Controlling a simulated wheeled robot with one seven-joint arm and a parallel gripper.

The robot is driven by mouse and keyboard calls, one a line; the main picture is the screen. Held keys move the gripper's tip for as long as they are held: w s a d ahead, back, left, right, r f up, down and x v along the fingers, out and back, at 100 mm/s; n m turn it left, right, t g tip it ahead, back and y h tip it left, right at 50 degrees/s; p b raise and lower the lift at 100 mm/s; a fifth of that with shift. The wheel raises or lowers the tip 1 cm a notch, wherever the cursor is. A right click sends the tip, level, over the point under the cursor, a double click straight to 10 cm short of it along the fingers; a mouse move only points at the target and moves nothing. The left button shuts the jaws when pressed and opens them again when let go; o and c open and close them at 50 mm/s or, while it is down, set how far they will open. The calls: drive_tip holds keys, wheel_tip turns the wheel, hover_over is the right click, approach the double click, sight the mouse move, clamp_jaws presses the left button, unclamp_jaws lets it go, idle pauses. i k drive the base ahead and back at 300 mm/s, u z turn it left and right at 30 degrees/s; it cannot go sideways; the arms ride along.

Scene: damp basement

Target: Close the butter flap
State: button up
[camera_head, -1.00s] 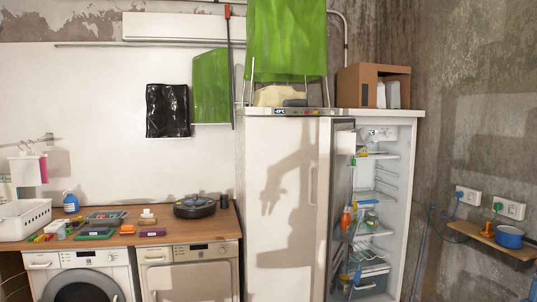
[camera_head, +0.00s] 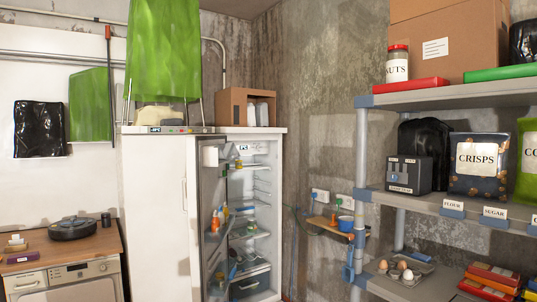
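The white fridge (camera_head: 160,210) stands against the back wall with its door open, so the lit shelves (camera_head: 250,205) and the inner side of the door show. A small whitish piece (camera_head: 210,156) sits high on the inner side of the door and looks like the butter flap. It is too small to tell whether it is raised or lowered. Bottles (camera_head: 216,219) stand in the door below it. My gripper is not in view.
A grey shelf unit (camera_head: 450,97) with jars, boxes, a crisps bag (camera_head: 479,167) and an egg tray (camera_head: 405,270) fills the right side. The wooden counter (camera_head: 70,250) with a black pan (camera_head: 73,228) is at the left. A small wall shelf (camera_head: 325,225) lies between.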

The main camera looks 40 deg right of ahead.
sight(230, 151)
drive_tip(key=z, duration=1.55)
drive_tip(key=i, duration=1.4)
drive_tip(key=u, duration=1.05)
drive_tip(key=i, duration=1.3)
drive_tip(key=z, duration=0.35)
